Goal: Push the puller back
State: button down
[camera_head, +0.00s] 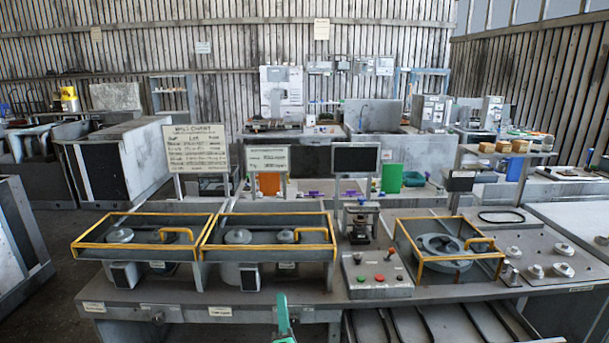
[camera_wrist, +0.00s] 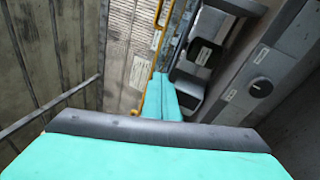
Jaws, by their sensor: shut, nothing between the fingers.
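My gripper (camera_head: 282,298) shows at the bottom middle of the head view as a teal finger shape in front of the workbench. In the wrist view its teal fingers (camera_wrist: 164,92) are together with nothing between them. A small upright metal fixture (camera_head: 361,222) with a dark base stands on the bench behind the push-button box. It may be the puller, but I cannot tell for sure. My gripper is below, left of and apart from it. No contact with any object shows.
Two yellow-railed trays (camera_head: 140,238) (camera_head: 268,238) stand at left on the bench (camera_head: 345,298). A control box (camera_head: 377,275) with red and green buttons is in the middle. A yellow-railed station (camera_head: 448,252) holds a round housing at right. A dark screen (camera_head: 356,158) stands behind.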

jog(key=s+a+f+m+h, duration=0.1)
jog(key=s+a+f+m, duration=0.1)
jog(key=s+f+m, duration=0.4)
jog(key=s+a+f+m+g+h, duration=0.1)
jog(key=s+m, duration=0.3)
jog(key=s, duration=0.4)
jog(key=s+a+f+m+h, duration=0.1)
jog(key=s+a+f+m, duration=0.1)
jog(key=s+f+m, duration=0.45)
jog(key=s+d+m+g, duration=0.2)
jog(key=s+d, duration=0.3)
jog(key=s, duration=1)
jog(key=s+d+f+m+g, duration=0.1)
jog(key=s+d, duration=0.4)
jog(key=s, duration=1.1)
jog(key=shift+d+m+g+h, duration=0.3)
jog(key=shift+m+g, duration=0.2)
jog(key=shift+m, duration=0.75)
jog(key=c, duration=2.4)
grip_release()
jog(key=shift+s, duration=0.35)
jog(key=o, duration=0.5)
jog(key=shift+s+r, duration=0.15)
jog(key=shift+s, duration=0.05)
jog(key=shift+o, duration=0.3)
jog(key=shift+d, duration=0.1)
